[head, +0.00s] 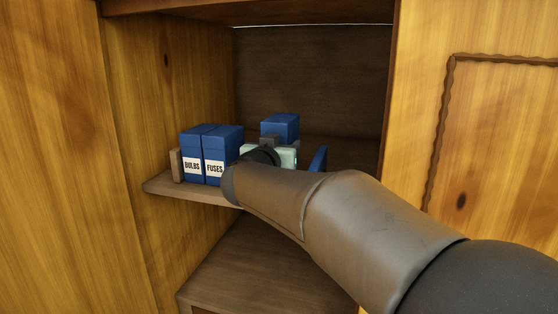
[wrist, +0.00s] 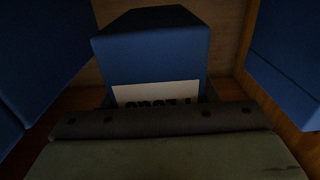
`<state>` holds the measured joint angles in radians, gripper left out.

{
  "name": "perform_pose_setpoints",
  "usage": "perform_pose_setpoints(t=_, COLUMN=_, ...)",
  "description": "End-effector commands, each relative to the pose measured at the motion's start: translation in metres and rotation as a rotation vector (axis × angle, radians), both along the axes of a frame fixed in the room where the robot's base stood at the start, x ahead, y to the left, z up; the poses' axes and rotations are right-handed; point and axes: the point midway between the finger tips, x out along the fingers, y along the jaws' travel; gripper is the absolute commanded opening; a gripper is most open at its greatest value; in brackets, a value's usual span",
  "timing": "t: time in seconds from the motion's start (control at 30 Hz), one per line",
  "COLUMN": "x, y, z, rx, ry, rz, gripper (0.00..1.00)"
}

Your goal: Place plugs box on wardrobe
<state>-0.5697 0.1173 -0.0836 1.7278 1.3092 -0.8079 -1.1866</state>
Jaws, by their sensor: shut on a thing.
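The plugs box is a blue box with a white label, partly readable and upside down, in the middle of the wrist view (wrist: 155,60). In the head view its blue top (head: 280,125) shows behind my gripper (head: 268,150), and the rest is hidden by it. My gripper is shut on this box, inside the wardrobe (head: 312,80) at the wooden shelf (head: 165,188). I cannot tell whether the box touches the shelf.
Blue boxes labelled BULBS (head: 193,150) and FUSES (head: 222,150) stand side by side to the left of my gripper. Another blue thing (head: 318,158) shows close on the right. Wooden side walls bound the opening. A lower wooden surface (head: 255,265) lies beneath the shelf.

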Motion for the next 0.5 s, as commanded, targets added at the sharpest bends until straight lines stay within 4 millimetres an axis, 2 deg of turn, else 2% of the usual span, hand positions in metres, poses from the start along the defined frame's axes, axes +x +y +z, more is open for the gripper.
perform_pose_setpoints(t=0.03, x=0.004, y=0.005, z=-0.007, rx=-0.003, ry=0.003, rz=0.001, gripper=0.23)
perform_pose_setpoints(t=0.2, x=0.003, y=0.004, z=-0.031, rx=-0.003, ry=0.002, rz=0.001, gripper=0.23)
perform_pose_setpoints(t=0.5, x=0.003, y=0.004, z=-0.035, rx=-0.001, ry=0.0, rz=0.001, gripper=0.23)
